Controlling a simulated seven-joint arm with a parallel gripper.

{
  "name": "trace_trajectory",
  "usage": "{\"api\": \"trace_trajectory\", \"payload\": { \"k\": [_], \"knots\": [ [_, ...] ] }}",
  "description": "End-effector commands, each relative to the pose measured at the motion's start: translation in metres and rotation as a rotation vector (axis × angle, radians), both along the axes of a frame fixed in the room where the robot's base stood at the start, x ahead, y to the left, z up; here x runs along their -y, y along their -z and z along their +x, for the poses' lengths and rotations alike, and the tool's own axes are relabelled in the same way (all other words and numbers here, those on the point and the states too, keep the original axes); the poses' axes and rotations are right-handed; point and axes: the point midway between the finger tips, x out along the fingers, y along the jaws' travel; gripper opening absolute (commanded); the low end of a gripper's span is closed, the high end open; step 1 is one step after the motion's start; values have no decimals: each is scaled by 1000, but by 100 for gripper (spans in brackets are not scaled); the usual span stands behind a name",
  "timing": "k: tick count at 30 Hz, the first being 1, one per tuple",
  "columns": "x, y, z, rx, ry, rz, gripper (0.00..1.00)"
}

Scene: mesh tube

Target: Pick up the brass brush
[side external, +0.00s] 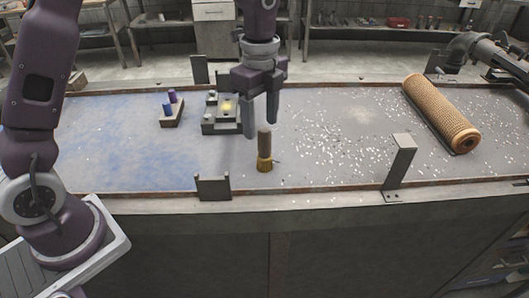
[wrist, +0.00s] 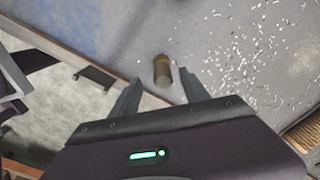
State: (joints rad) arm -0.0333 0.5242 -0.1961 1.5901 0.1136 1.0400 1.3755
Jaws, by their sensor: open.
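The brass brush (side external: 264,163) stands upright on the bench, with a brown upper part and a yellow brass lower part. In the wrist view the brush (wrist: 162,70) shows between and just beyond my fingertips. My gripper (side external: 260,126) is open and points down, with its fingertips around the height of the brush's top. The gripper also shows in the wrist view (wrist: 162,88), with nothing held between its fingers. I cannot tell whether a finger touches the brush.
A grey block fixture (side external: 222,112) stands behind and left of the brush. A small holder (side external: 172,114) with blue and purple pegs is further left. A mesh tube (side external: 440,112) lies at the right. Upright brackets (side external: 213,188) (side external: 399,168) stand along the front edge. White flecks cover the right side.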

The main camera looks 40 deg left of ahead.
Motion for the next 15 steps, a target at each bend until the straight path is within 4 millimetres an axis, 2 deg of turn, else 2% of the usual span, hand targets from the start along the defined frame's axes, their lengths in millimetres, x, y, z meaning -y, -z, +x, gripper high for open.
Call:
{"api": "trace_trajectory", "payload": {
  "k": [12,15],
  "knots": [
    [7,67,3,-1,0,0,54],
    [7,73,3,2,0,-1,54]
  ]
}}
